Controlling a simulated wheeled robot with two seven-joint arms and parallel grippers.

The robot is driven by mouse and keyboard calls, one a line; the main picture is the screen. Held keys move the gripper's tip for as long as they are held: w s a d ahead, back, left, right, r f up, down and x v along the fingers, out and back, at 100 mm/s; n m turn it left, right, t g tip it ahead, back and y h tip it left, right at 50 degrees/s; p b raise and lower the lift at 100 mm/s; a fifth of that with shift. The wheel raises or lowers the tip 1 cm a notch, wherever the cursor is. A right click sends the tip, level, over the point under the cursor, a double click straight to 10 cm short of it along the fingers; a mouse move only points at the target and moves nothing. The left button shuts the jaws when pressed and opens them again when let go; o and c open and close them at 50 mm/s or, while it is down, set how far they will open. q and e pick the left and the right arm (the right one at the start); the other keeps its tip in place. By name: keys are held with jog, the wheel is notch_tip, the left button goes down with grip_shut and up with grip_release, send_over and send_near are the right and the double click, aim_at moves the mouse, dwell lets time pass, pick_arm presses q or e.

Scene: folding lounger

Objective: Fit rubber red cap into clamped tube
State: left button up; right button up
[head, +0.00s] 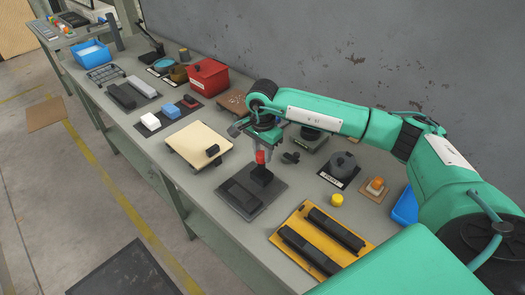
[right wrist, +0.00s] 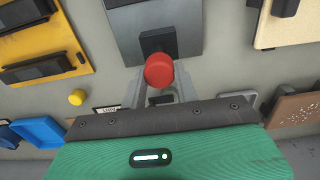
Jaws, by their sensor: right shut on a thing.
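The red cap (head: 261,157) is held between the fingertips of my right gripper (head: 266,147). In the right wrist view the red cap (right wrist: 159,70) shows round face outward between the two grey fingers. In the head view the cap appears just above a black clamp block (head: 262,175) on a dark grey plate (head: 234,210). The black block also shows in the right wrist view (right wrist: 158,42), just beyond the cap. I cannot make out the tube clearly, nor whether the cap touches anything below it. My left gripper is not in view.
A yellow board (head: 278,238) with black bars lies right of the plate, with a small yellow cylinder (head: 336,200) behind it. A cream board (head: 198,142) lies to the left, and a red box (head: 208,78) stands farther back. Bare bench surrounds the plate.

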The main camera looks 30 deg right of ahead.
aim_at(262, 153)
jog(key=o, duration=1)
notch_tip(262, 153, up, 14)
jog(key=b, duration=0.3)
jog(key=shift+f, duration=0.1)
jog(key=shift+f, duration=0.1)
